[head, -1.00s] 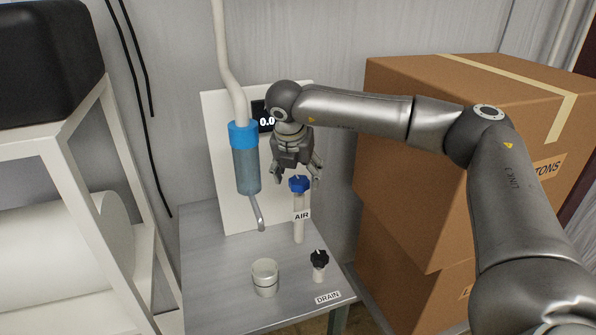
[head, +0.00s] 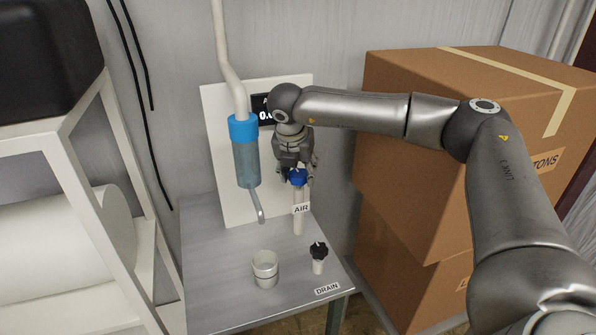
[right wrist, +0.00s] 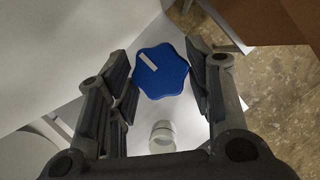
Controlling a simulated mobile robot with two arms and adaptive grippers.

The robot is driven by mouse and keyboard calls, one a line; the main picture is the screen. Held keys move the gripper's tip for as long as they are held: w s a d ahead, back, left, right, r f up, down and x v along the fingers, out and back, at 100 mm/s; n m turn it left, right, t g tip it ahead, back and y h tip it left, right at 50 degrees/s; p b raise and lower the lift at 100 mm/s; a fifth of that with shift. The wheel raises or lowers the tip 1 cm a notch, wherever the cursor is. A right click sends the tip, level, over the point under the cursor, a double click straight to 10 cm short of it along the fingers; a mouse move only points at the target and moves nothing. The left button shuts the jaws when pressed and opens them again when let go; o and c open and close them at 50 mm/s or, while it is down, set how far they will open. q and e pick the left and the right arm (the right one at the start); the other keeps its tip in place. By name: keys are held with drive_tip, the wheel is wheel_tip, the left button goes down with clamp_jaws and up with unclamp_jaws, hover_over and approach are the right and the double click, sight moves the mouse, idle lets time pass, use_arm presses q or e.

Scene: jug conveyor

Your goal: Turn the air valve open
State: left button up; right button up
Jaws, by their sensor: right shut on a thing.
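The air valve has a blue lobed knob (head: 298,178) on an upright white pipe with an AIR label (head: 301,209). My right gripper (head: 299,172) comes down over the knob from above and is shut on it. In the right wrist view the blue knob (right wrist: 161,72), with a white mark on its top, sits between the two fingers. The nearer parts of the fingers hide some of the pipe in the head view. My left gripper is not in view.
A blue-capped filter bowl (head: 246,160) stands left of the valve before a white panel with a partly hidden display. A black DRAIN knob (head: 319,250) and a pale cup (head: 265,270) are on the grey table (head: 215,260). Cardboard boxes (head: 430,150) stand at right.

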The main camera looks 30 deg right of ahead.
drive_tip(key=shift+f+n+b, duration=0.25)
drive_tip(key=shift+n+b, duration=0.15)
drive_tip(key=shift+b, duration=0.4)
drive_tip(key=n+y+b, duration=0.1)
drive_tip(key=n+b, duration=0.2)
drive_tip(key=shift+s+d+f+t+b, duration=0.1)
drive_tip(key=shift+t+b, duration=0.3)
drive_tip(key=shift+n+y+b, duration=0.5)
drive_tip(key=shift+n+b, duration=0.2)
drive_tip(key=shift+n, duration=0.3)
drive_tip(key=shift+d+n+y+b, duration=0.1)
drive_tip(key=shift+n+y+b, duration=0.3)
drive_tip(key=shift+n, duration=0.4)
drive_tip(key=shift+r+n+y, duration=0.25)
drive_tip(key=shift+n+y, duration=0.05)
drive_tip(key=shift+n, duration=0.7)
drive_tip(key=n+y, duration=0.1)
drive_tip(key=n, duration=0.1)
drive_tip(key=shift+d+r+n, duration=0.1)
drive_tip(key=shift+d+n, duration=0.05)
drive_tip(key=shift+n, duration=0.15)
drive_tip(key=n+y+p, duration=0.1)
drive_tip(key=n, duration=0.2)
drive_tip(key=shift+r+p, duration=0.1)
drive_tip(key=shift+p, duration=0.2)
drive_tip(key=shift+d+n+g+y+p, duration=0.15)
drive_tip(key=shift+n+g+y+p, duration=0.4)
drive_tip(key=shift+n, duration=0.95)
drive_tip(key=shift+t, duration=0.25)
